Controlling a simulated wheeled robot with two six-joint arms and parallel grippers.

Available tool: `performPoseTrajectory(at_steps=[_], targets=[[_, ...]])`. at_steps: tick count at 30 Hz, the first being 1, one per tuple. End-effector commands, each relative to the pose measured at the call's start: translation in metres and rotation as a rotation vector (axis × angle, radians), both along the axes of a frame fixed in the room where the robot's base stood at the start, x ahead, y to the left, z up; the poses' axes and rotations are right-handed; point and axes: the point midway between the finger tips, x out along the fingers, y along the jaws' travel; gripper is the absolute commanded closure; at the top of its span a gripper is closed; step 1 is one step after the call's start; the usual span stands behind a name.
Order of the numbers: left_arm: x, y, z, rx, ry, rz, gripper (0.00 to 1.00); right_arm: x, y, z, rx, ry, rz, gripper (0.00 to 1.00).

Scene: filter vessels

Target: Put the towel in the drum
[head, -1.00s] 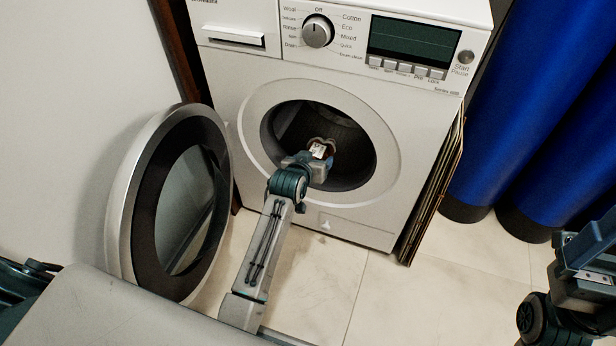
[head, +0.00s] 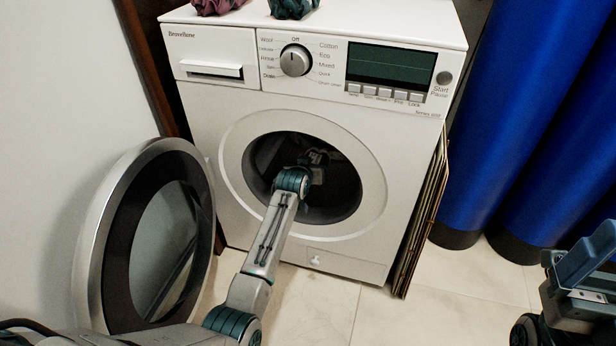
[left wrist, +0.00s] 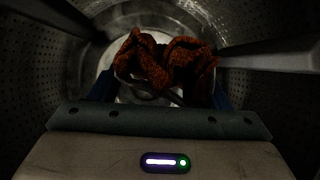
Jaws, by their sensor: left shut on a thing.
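The washing machine's drum (head: 335,195) is open at the front. My left arm reaches through its round opening, with the left gripper (head: 314,158) inside and dim. In the left wrist view, the left gripper (left wrist: 163,82) is shut on a crumpled rust-orange towel (left wrist: 146,65), with the perforated metal drum wall (left wrist: 45,70) around it. Whether the towel touches the drum is hard to tell. The towel cannot be made out in the head view. My right gripper (head: 585,275) is at the lower right edge, partly cut off and away from the machine.
The round door (head: 92,240) stands swung open to the left of the opening. A purple cloth (head: 215,5) and a dark green cloth (head: 293,8) lie on the machine's top. Flat panels (head: 428,215) lean on its right side, and blue cylinders (head: 500,120) stand farther right.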

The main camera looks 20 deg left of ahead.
Motion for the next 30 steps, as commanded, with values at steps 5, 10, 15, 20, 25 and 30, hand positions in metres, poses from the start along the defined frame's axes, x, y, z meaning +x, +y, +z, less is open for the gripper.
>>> performPoseTrajectory(at_steps=[5,10,15,20,25,30], targets=[[0.0081,-0.0002,-0.0003,0.000,-0.002,0.000,0.57,-0.0004,-0.0005,-0.0013,0.011,-0.005,-0.003,0.00],[0.0090,-0.0002,0.0000,0.000,-0.002,0.000,0.57,-0.0007,-0.0008,0.0010,0.016,-0.012,-0.004,0.00],[0.0088,-0.0002,0.0000,0.000,-0.002,0.000,0.19,-0.0008,-0.0006,0.0009,0.014,-0.012,-0.004,0.00],[0.0086,-0.0003,-0.0003,0.000,-0.001,0.000,0.04,-0.0010,-0.0004,-0.0002,0.010,-0.008,-0.003,0.00],[0.0082,-0.0002,-0.0013,0.000,0.001,0.000,0.04,-0.0010,-0.0001,-0.0017,0.005,-0.003,-0.002,0.00],[-0.0008,-0.0001,0.0051,0.000,0.001,0.000,0.04,-0.0013,-0.0003,0.0040,0.004,0.000,0.000,0.00]])
